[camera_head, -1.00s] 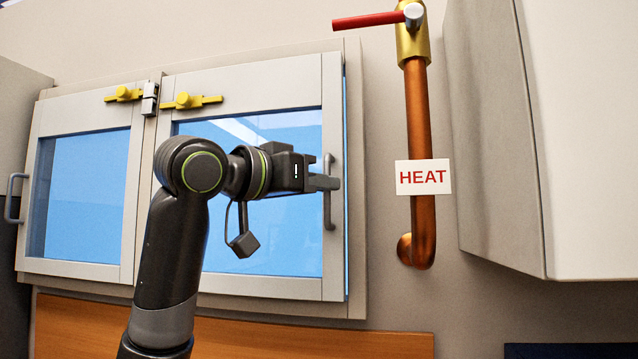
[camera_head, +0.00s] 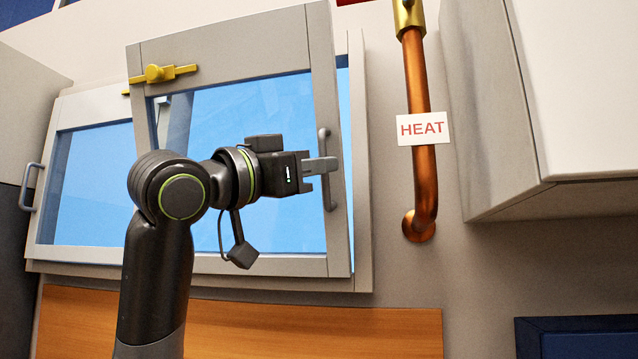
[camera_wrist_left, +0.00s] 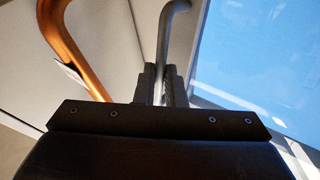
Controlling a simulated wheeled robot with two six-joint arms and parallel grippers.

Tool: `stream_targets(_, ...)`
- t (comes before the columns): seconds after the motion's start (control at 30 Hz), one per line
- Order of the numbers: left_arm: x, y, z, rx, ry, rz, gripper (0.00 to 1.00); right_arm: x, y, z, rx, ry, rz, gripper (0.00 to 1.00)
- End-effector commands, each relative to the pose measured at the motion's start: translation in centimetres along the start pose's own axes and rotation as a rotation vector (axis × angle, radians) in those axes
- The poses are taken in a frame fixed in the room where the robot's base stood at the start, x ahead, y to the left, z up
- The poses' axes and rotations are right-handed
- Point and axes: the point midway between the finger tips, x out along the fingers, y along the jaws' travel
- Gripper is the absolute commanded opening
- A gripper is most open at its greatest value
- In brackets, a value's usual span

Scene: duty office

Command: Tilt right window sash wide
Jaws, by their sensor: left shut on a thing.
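The right window sash (camera_head: 322,80) is tilted open, its top leaning out from the frame toward me while its bottom edge stays near the frame. A yellow latch (camera_head: 162,73) sits on its top rail. My left gripper (camera_head: 322,166) is shut on the grey bar handle (camera_head: 326,190) on the sash's right stile. In the left wrist view the handle (camera_wrist_left: 168,40) runs between the two fingers. The left sash (camera_head: 95,107) stands in the frame behind, partly hidden by the right sash and my arm. My right gripper is not in view.
A copper pipe (camera_head: 417,85) with a HEAT sign (camera_head: 422,129) runs down the wall right of the window. A pale wall cabinet (camera_head: 560,90) juts out farther right. A wooden panel (camera_head: 300,325) lies below the window. The left sash has its own handle (camera_head: 31,187).

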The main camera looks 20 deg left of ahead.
Motion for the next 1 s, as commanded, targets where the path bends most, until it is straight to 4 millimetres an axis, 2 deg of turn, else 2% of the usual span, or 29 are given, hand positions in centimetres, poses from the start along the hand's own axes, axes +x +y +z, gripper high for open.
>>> stream_targets(0.03,-0.38,0.24,0.71,0.008,0.008,0.000,0.00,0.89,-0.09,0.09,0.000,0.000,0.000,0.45)
stream_targets(0.1,-0.59,0.38,0.69,0.016,0.021,0.000,0.00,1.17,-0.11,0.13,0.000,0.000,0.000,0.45)
stream_targets(0.5,-0.67,0.43,0.49,0.024,0.032,0.000,0.00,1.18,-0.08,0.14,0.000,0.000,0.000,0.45)
stream_targets(0.53,-0.67,0.43,0.49,0.024,0.032,0.000,0.12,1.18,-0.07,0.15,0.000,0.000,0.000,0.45)
stream_targets(0.7,-0.67,0.44,0.44,0.024,0.034,0.000,0.32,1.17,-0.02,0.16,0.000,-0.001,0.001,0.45)
stream_targets(1.0,-0.69,0.46,0.38,0.024,0.035,0.001,0.32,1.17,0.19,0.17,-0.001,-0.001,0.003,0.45)
